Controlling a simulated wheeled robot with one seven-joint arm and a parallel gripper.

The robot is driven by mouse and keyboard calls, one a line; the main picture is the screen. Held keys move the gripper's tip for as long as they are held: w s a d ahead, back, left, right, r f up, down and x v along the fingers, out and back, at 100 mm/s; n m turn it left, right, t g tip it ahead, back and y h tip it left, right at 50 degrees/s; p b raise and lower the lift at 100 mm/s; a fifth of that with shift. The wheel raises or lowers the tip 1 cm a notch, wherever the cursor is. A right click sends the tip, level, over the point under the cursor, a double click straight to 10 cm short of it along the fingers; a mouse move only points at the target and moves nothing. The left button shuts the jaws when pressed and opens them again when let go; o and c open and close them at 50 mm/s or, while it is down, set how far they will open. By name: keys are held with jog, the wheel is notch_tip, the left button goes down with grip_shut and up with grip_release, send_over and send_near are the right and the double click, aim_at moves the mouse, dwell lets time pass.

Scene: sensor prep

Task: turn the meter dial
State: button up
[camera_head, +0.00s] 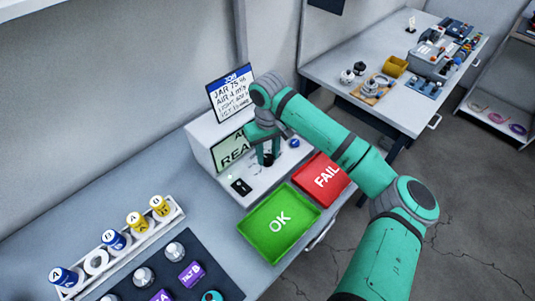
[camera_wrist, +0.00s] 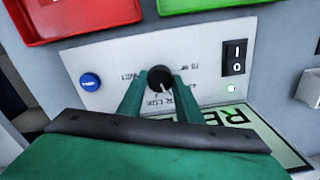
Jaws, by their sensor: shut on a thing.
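The meter is a white box (camera_head: 205,139) on the bench with a sloped panel and a pale green display (camera_head: 231,152), partly hidden by my arm. Its black round dial (camera_wrist: 160,79) is in the middle of the panel in the wrist view, with printed marks around it. My gripper (camera_head: 267,159) reaches down onto the panel. In the wrist view its two green fingers (camera_wrist: 158,88) are shut on the dial, one on each side. A black rocker switch (camera_wrist: 234,57) and a round blue button (camera_wrist: 90,82) flank the dial.
A green OK tray (camera_head: 265,245) and a red FAIL tray (camera_head: 338,183) lie in front of the meter. A job sign (camera_head: 232,91) stands on top. A white rack (camera_head: 170,229) with blue and yellow labelled jars is at the left. A second bench (camera_head: 345,60) stands behind.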

jog(key=n, duration=0.4)
jog(key=shift+f+n, duration=0.1)
jog(key=shift+n, duration=0.2)
jog(key=n, duration=0.3)
jog(key=shift+a+n, duration=0.1)
jog(key=shift+n, duration=0.3)
jog(key=n, duration=0.3)
jog(key=shift+n, duration=2.1)
jog(key=o, duration=1)
jog(key=shift+o, duration=0.2)
